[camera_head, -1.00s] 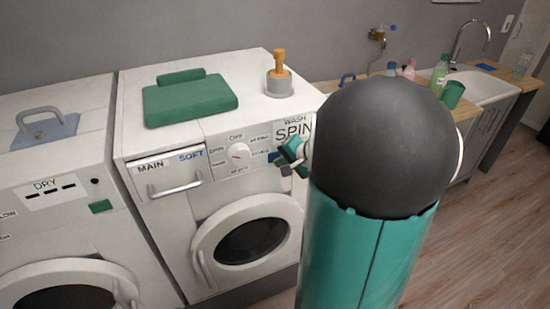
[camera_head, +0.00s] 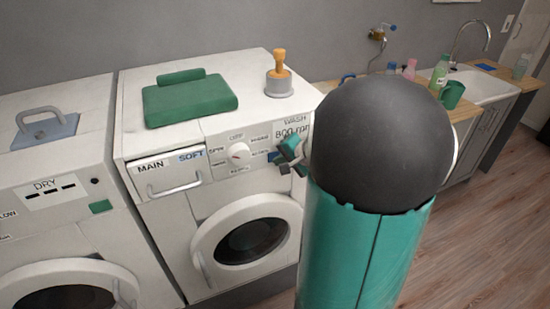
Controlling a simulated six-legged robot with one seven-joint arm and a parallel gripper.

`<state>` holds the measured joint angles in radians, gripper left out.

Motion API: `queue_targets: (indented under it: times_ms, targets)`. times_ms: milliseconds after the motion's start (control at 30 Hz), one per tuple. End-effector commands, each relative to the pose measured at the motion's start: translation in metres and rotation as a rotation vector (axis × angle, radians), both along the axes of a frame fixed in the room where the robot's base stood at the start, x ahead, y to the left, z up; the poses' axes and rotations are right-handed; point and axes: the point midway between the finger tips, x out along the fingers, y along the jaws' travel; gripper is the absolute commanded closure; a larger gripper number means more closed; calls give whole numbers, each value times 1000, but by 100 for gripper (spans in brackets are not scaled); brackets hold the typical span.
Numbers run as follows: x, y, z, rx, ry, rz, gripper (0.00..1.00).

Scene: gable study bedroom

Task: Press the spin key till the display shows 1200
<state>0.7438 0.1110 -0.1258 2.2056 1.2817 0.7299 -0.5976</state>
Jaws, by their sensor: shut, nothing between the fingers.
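The washing machine (camera_head: 170,210) stands in the middle, with a white dial (camera_head: 238,154) and a drawer marked MAIN and SOFT on its front panel. My gripper (camera_head: 284,160) is shut and empty at the right end of the panel, just below the display. A blue patch, perhaps a key (camera_head: 274,157), shows beside the fingertips. I cannot tell whether the fingers touch it. The spin key is not clearly visible.
My dark, teal arm hides much of the right side. A dryer (camera_head: 60,200) stands left of the washer. A green folded cloth (camera_head: 190,103) and a pot with an orange-handled tool (camera_head: 279,82) are on the washer. A sink (camera_head: 483,84) and bottles (camera_head: 438,75) stand at the right.

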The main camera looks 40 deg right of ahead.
Motion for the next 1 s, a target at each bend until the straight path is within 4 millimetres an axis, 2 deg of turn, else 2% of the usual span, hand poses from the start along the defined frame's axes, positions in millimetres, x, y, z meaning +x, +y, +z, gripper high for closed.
queue_targets:
  times_ms: [300,667,1000]
  targets:
    - [-14,4,0,-1,0,-1,100]
    - [-16,5,0,-1,0,-1,100]
    - [-43,12,0,-1,0,-1,100]
